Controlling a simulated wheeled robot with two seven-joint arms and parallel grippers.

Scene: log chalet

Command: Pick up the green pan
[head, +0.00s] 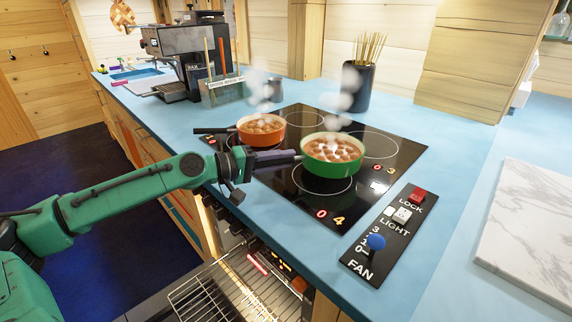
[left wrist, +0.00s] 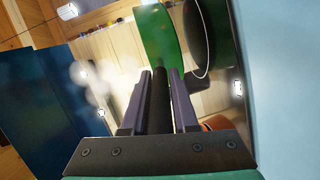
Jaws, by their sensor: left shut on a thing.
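The green pan (head: 333,158), filled with brown food and pale lumps, stands at the front of the black cooktop (head: 405,158). Steam rises from it. My left gripper (head: 272,157) reaches in from the left and is shut on the pan's dark handle. In the left wrist view the two fingers of the gripper (left wrist: 160,100) lie on either side of the black handle, and the side of the green pan (left wrist: 158,40) shows beyond them. I cannot tell whether the pan is lifted off the cooktop. My right gripper is in neither view.
An orange pan (head: 262,131) steams behind my left gripper, its handle pointing left. A control panel (head: 385,238) lies at the right front. An open oven rack (head: 235,290) juts out below the counter. A dark pot of sticks (head: 358,88) stands behind the cooktop.

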